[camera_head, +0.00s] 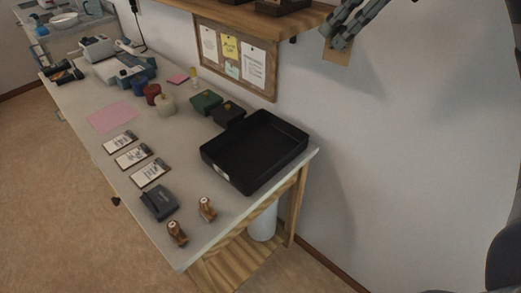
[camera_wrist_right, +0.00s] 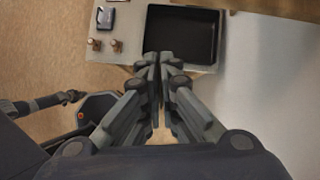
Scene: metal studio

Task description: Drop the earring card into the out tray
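My right gripper (camera_head: 338,38) hangs at the upper right of the head view, in front of the wall. Its fingers are closed on a small tan card (camera_head: 336,57), which looks like the earring card; its face is partly hidden. In the right wrist view the gripper's fingers (camera_wrist_right: 157,62) are close together and the card is hard to make out. The black out tray (camera_head: 258,148) stands empty at the table's near right end, below the gripper and apart from it; it also shows in the wrist view (camera_wrist_right: 182,32). A dark shape, apparently my left gripper (camera_wrist_right: 70,97), shows at the left there.
A wooden shelf (camera_head: 270,12) and pinboard (camera_head: 236,55) are on the wall behind the table (camera_head: 185,130). Two wooden stamps (camera_head: 207,208), a dark grey device (camera_head: 158,202) and small boxes (camera_head: 229,113) stand around the tray. Several white cards (camera_head: 133,156) lie further left.

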